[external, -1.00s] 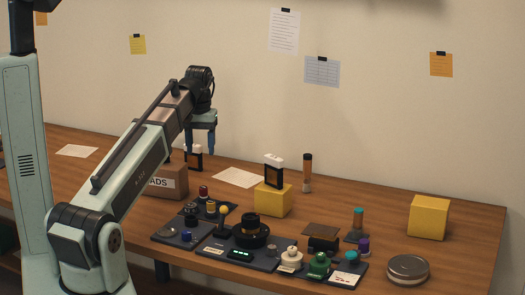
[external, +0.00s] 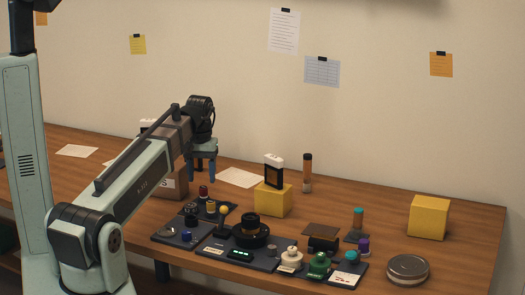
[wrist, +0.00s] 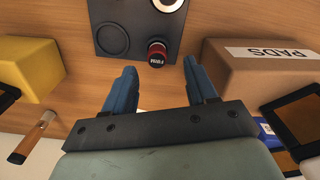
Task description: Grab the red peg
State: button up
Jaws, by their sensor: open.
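The red peg (external: 203,192) stands upright at the back left of the dark panels on the table in the external view. In the wrist view the red peg (wrist: 157,54) has a dark collar and white lettering on its top, and it sits at the edge of a dark plate (wrist: 122,38). My gripper (external: 201,178) is open and empty, above the table near the peg. In the wrist view the blue fingers of my gripper (wrist: 159,66) are spread, with the peg showing between and just beyond their tips. The fingers do not touch it.
A cardboard box labelled PADS (wrist: 255,75) stands close to the right finger in the wrist view. A yellow block (external: 273,200) is to the right in the external view. Several knobs and a black ring stack (external: 250,232) crowd the panels.

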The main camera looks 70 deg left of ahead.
aim_at(204, 186)
jog(key=shift+w+d+f, duration=0.1)
jog(key=shift+d+f, duration=0.05)
jog(key=shift+f, duration=2.3)
jog(key=shift+c, duration=0.3)
grip_shut()
